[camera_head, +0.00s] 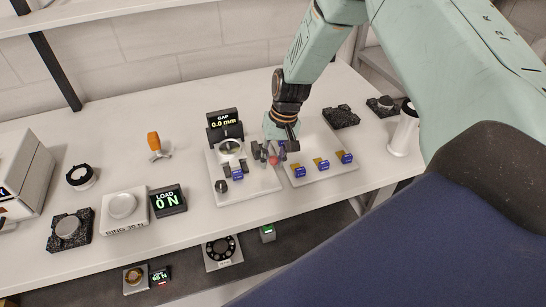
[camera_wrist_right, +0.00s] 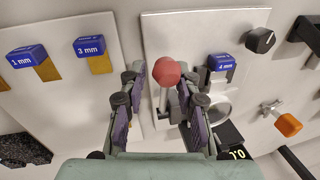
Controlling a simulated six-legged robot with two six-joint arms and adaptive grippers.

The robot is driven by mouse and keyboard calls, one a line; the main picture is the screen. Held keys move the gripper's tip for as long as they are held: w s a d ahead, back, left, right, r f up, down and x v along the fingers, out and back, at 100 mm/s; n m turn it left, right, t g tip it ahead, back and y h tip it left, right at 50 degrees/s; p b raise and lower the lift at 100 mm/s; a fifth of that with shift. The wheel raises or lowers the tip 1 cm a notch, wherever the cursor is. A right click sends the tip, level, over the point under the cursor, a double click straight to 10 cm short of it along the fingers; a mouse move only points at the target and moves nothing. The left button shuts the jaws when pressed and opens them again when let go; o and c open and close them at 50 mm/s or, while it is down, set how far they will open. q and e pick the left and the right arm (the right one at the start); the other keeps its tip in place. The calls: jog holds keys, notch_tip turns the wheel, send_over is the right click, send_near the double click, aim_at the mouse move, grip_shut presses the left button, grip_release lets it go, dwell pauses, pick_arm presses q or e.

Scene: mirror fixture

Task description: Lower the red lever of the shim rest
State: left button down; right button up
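The shim rest is a white plate (camera_head: 250,190) with a round metal seat and a GAP display (camera_head: 224,122) reading 0.0 mm. Its lever has a red ball knob (camera_wrist_right: 167,72) on a pale metal stem (camera_wrist_right: 163,98); the knob (camera_head: 273,160) is partly hidden in the head view. A blue 4 mm shim (camera_wrist_right: 221,62) is at the rest, and also shows in the head view (camera_head: 237,175). My right gripper (camera_head: 266,153) is over the rest's right side. In the wrist view its open fingers (camera_wrist_right: 163,75) flank the knob, with gaps visible. My left gripper is not in view.
A shim plate (camera_head: 327,182) with several blue-labelled shims lies right of the rest. An orange-handled tool (camera_head: 154,144), a LOAD display (camera_head: 168,200) and a ring stand (camera_head: 122,207) are to the left. A black knob (camera_head: 221,186) is on the rest's left side.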

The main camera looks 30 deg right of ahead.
jog(key=shift+w+a, duration=0.2)
jog(key=shift+a, duration=0.15)
jog(key=c, duration=0.4)
jog(key=shift+w, duration=0.1)
jog(key=shift+c, duration=1)
jog(key=shift+d, duration=0.1)
grip_shut()
